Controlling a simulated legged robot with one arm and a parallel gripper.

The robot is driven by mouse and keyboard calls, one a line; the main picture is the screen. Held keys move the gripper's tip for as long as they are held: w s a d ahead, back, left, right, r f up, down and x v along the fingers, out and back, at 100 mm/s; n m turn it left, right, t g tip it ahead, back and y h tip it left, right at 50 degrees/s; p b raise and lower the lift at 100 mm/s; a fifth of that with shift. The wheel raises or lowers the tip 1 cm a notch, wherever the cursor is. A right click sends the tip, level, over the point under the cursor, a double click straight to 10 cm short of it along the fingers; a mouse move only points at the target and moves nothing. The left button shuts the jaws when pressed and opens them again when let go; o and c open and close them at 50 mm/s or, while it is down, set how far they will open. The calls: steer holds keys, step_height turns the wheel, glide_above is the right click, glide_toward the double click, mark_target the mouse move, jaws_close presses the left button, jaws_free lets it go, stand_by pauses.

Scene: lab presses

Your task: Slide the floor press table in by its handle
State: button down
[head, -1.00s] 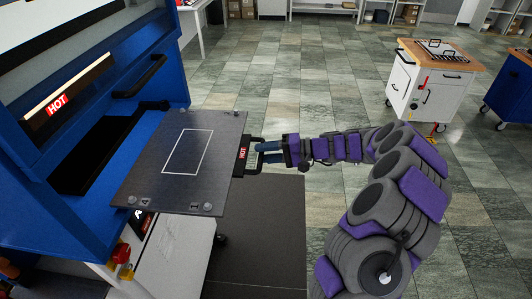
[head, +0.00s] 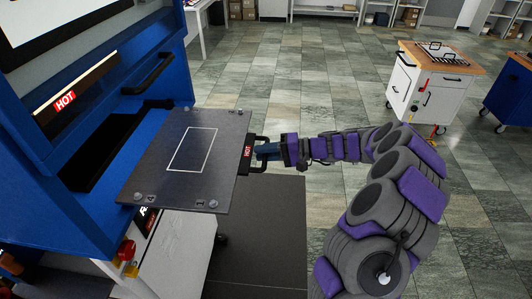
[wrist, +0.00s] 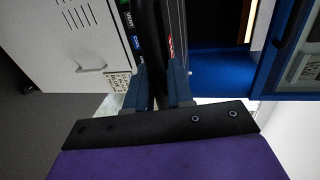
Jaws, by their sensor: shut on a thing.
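The press table (head: 187,160) is a dark grey plate with a white rectangle outline. It sticks out to the right from the opening of the blue floor press (head: 45,185). Its black handle (head: 262,140) is on the right edge, beside a red HOT label. My gripper (head: 262,152) is at this handle, with its blue fingers closed around it. In the wrist view the two blue fingers (wrist: 159,88) stand on either side of the dark handle bar (wrist: 150,45).
A second black handle (head: 148,74) is on the press front above the table. A white cart (head: 432,85) with a wooden top stands at the back right, and a blue cart (head: 510,95) beside it. A dark mat (head: 262,235) lies on the floor below. The tiled floor behind is clear.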

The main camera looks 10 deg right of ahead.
mark_target(243, 151)
steer(key=r+b+x, duration=0.2)
steer(key=x, duration=1)
steer(key=a+r+b+x, duration=0.1)
steer(key=r+x, duration=0.2)
steer(key=x, duration=0.9)
steer(key=r+b+x, duration=0.2)
steer(key=x, duration=1)
steer(key=shift+w+a+r+b, duration=0.25)
steer(key=shift+w+a+b, duration=0.05)
steer(key=shift+w+a, duration=0.15)
steer(key=shift+d, duration=0.1)
steer(key=c, duration=1.2)
jaws_free()
steer(key=shift+w, duration=0.1)
steer(key=shift+c, duration=0.2)
steer(key=shift+o, duration=0.5)
steer(key=shift+f, duration=0.15)
